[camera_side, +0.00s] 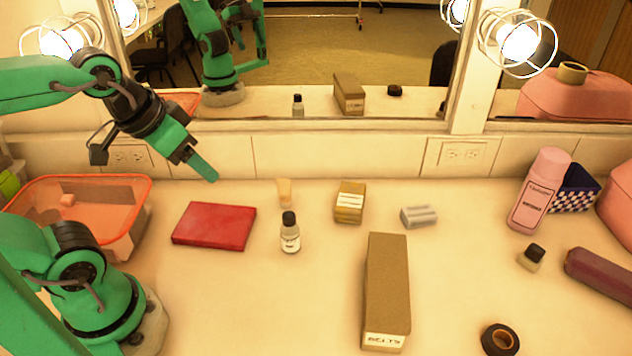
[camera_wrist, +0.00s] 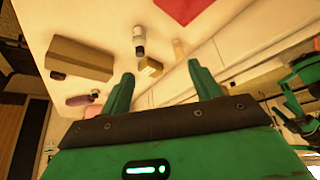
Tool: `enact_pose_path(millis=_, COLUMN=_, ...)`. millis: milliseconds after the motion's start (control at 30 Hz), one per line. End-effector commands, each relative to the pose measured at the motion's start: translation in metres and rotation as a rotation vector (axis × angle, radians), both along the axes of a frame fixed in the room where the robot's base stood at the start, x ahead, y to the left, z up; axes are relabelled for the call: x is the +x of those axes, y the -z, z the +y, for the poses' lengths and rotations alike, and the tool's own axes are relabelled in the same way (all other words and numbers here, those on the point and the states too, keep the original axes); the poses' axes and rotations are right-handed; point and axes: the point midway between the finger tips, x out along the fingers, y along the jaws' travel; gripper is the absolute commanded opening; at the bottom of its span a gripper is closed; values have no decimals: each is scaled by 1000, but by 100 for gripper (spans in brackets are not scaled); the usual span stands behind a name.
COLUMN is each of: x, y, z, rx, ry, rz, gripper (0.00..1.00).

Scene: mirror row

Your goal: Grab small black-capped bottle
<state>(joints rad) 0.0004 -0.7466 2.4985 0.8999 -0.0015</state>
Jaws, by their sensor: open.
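The small black-capped bottle (camera_side: 290,234) stands upright on the counter, clear with a white label, right of the red book. In the wrist view the bottle (camera_wrist: 139,38) shows beyond the fingertips, near the top. My gripper (camera_side: 205,170) is above the counter behind the red book, to the left of the bottle and well apart from it. In the wrist view my gripper (camera_wrist: 158,72) has its two green fingers spread with nothing held between them. A second, squat black-capped jar (camera_side: 532,257) stands far right.
Around the bottle are a red book (camera_side: 214,226), a long brown box (camera_side: 387,290), a small tan box (camera_side: 350,203) and an upright beige item (camera_side: 284,192). An orange bin (camera_side: 142,197) stands left. A mirror (camera_side: 330,50) backs the counter. The counter in front of the bottle is clear.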

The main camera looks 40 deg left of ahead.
Motion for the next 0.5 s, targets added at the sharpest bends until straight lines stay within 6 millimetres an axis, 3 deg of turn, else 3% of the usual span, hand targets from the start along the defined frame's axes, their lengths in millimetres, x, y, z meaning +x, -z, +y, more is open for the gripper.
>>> enact_pose_path(millis=267, x=14, y=5, z=-4, rx=-14, ry=-11, rz=47, gripper=63)
enact_pose_path(millis=500, x=42, y=18, z=-13, rx=-35, ry=-38, rz=134, gripper=63)
